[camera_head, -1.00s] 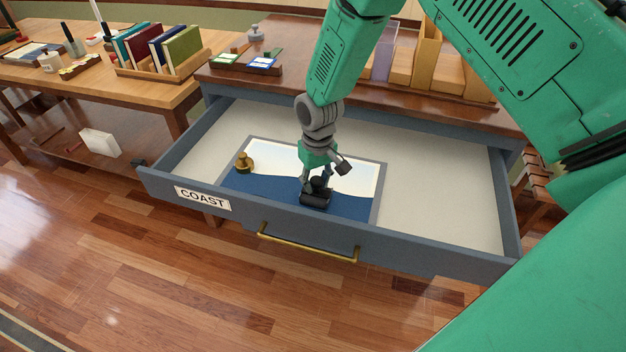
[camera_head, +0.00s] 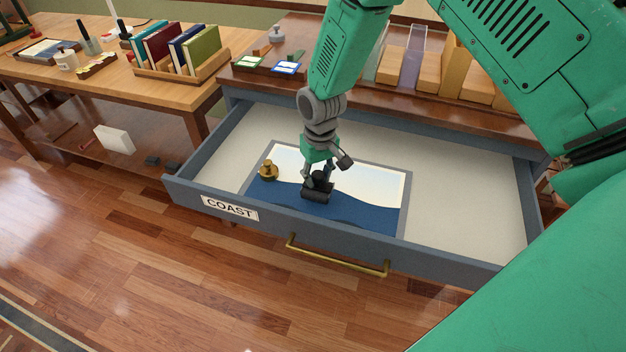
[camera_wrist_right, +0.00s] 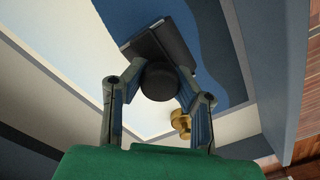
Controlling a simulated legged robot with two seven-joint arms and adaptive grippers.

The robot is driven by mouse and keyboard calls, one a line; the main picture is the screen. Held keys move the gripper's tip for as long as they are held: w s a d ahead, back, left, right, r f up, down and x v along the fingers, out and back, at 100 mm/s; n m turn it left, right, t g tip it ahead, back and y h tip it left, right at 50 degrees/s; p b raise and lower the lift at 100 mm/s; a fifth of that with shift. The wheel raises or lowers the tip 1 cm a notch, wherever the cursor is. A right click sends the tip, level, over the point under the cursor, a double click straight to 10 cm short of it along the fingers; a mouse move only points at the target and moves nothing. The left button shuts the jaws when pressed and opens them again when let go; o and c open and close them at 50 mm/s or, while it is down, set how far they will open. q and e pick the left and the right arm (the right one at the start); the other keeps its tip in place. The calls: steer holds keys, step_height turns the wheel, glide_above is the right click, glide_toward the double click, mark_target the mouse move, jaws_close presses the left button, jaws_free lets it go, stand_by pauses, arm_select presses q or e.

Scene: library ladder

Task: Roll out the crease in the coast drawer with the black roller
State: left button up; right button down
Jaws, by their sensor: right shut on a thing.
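The coast drawer (camera_head: 420,258), blue-grey with a COAST label (camera_head: 230,208) and brass handle, stands open. A grey-bordered print of pale sky and dark blue sea (camera_head: 365,212) lies flat in it. The black roller (camera_head: 317,191) rests on the blue part, left of the print's middle. My right gripper (camera_head: 319,177) is above it, shut on its round black knob, which also shows in the right wrist view (camera_wrist_right: 159,82). A brass weight (camera_head: 268,171) stands on the print's left side, also in the right wrist view (camera_wrist_right: 181,122). I cannot make out the crease. My left gripper is out of view.
A desk top (camera_head: 300,40) with a card tray (camera_head: 268,66) and wooden dividers is behind the drawer. A side table (camera_head: 95,85) with a book rack (camera_head: 185,68) stands at left. The drawer's right side (camera_head: 470,195) is bare.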

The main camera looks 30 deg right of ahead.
steer(key=shift+s+d+r+p, duration=0.2)
steer(key=shift+r+p, duration=0.15)
steer(key=shift+r, duration=0.15)
steer(key=shift+s+d+r+p, duration=0.15)
steer(key=shift+r+p, duration=0.15)
steer(key=shift+r, duration=0.2)
steer(key=shift+r+p, duration=0.35)
steer(key=shift+w+a+r+p, duration=0.1)
steer(key=shift+a+r+p, duration=0.25)
steer(key=shift+r+p, duration=0.25)
steer(key=shift+w+a+r+p, duration=0.1)
steer(key=shift+a+r+p, duration=0.3)
steer(key=shift+r, duration=0.25)
steer(key=shift+s+a+r+p, duration=0.1)
steer(key=shift+r+p, duration=0.2)
steer(key=shift+r, duration=0.15)
steer(key=shift+d+f, duration=0.2)
steer(key=shift+d, duration=0.55)
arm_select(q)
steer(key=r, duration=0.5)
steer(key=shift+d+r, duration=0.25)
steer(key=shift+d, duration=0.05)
arm_select(e)
steer(key=shift+a, duration=0.1)
